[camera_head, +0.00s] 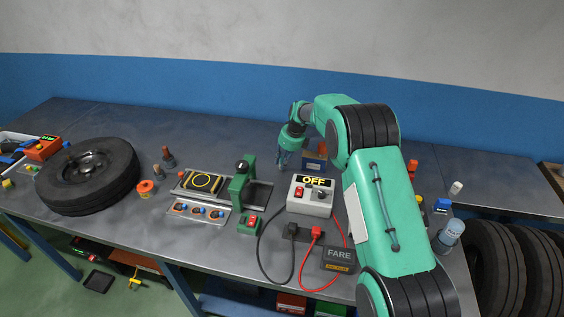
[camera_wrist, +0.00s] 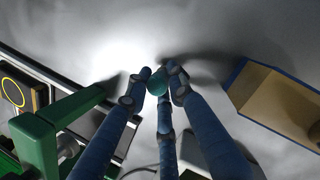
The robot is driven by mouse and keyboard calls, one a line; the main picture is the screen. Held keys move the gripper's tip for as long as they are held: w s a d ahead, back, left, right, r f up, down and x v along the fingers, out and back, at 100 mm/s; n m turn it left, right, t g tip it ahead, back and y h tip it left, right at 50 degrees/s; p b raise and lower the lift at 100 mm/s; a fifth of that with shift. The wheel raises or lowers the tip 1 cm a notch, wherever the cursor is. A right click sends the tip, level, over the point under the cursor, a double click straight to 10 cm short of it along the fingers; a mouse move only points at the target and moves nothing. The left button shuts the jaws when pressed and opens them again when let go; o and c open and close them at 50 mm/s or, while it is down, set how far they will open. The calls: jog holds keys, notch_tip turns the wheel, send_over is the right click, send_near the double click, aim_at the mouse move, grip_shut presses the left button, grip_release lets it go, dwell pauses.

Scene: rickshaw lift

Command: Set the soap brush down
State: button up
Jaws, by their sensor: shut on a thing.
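My gripper (camera_head: 284,160) is at the back of the workbench, above the bare metal top, with its fingers pointing down. In the wrist view its blue fingers (camera_wrist: 160,78) close together around a small teal rounded thing (camera_wrist: 157,87), which I take to be the soap brush. Only a little of the brush shows between the fingertips; the rest is hidden by the fingers. In the head view I cannot make out the brush. Whether it touches the bench top I cannot tell.
A blue-edged box (camera_wrist: 270,95) stands right of my gripper. A green press-like stand (camera_head: 240,186) and a grey power box (camera_head: 311,195) are nearer the front. A tyre (camera_head: 86,174) lies at left. The bench behind the green stand is mostly clear.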

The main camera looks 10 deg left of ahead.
jog(key=o, duration=0.9)
jog(key=shift+f, duration=0.1)
jog(key=shift+o, duration=0.2)
jog(key=p+v, duration=0.2)
jog(key=v, duration=1)
jog(key=shift+p, duration=0.3)
jog(key=shift+d, duration=0.1)
